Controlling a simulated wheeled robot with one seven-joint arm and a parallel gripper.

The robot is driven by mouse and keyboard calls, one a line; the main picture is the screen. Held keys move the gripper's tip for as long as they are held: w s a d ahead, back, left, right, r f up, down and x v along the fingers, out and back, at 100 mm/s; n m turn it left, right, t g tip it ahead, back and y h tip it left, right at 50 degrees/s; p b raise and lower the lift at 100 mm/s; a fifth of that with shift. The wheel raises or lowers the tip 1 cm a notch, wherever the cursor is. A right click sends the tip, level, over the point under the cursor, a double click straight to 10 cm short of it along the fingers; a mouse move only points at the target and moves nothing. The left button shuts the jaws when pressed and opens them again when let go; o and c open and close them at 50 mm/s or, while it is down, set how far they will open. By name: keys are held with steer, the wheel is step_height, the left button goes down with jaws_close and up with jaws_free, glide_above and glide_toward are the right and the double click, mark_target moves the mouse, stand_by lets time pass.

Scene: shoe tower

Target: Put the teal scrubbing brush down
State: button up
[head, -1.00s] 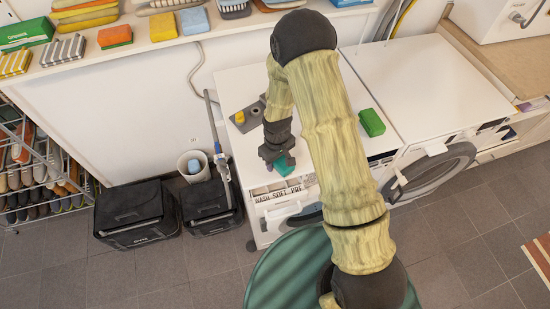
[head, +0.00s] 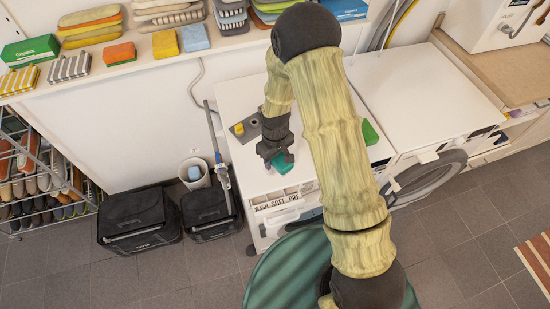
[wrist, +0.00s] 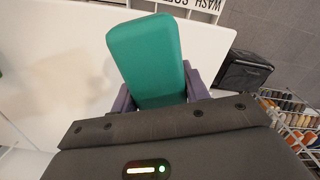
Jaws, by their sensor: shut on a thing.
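The teal scrubbing brush (wrist: 147,52) is held between the two fingers of my gripper (wrist: 160,98) in the wrist view, its broad teal face toward the camera. In the head view the brush (head: 283,163) shows as a small teal patch at the end of my gripper (head: 277,160), over the front part of the left white washing machine's top (head: 229,108). My gripper is shut on the brush. I cannot tell whether the brush touches the machine top; its underside is hidden.
A green block (head: 369,133) lies on the machine top, partly behind my arm. A grey tray with a yellow piece (head: 239,129) sits near the back left. The open detergent drawer (head: 283,197) juts out in front. The right machine's top (head: 410,95) is clear.

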stand_by(0.4)
steer(key=d+f+m, duration=0.1)
steer(key=d+m, duration=0.1)
steer(key=d, duration=0.2)
steer(key=w+d+f+m, duration=0.1)
steer(key=d+f+m, duration=0.1)
steer(key=d+m, duration=0.1)
steer(key=d+f+m, duration=0.1)
steer(key=d+m, duration=0.1)
steer(key=d, duration=0.4)
steer(key=shift+w+f, duration=0.25)
steer(key=shift+w, duration=0.15)
steer(key=shift+a, duration=0.15)
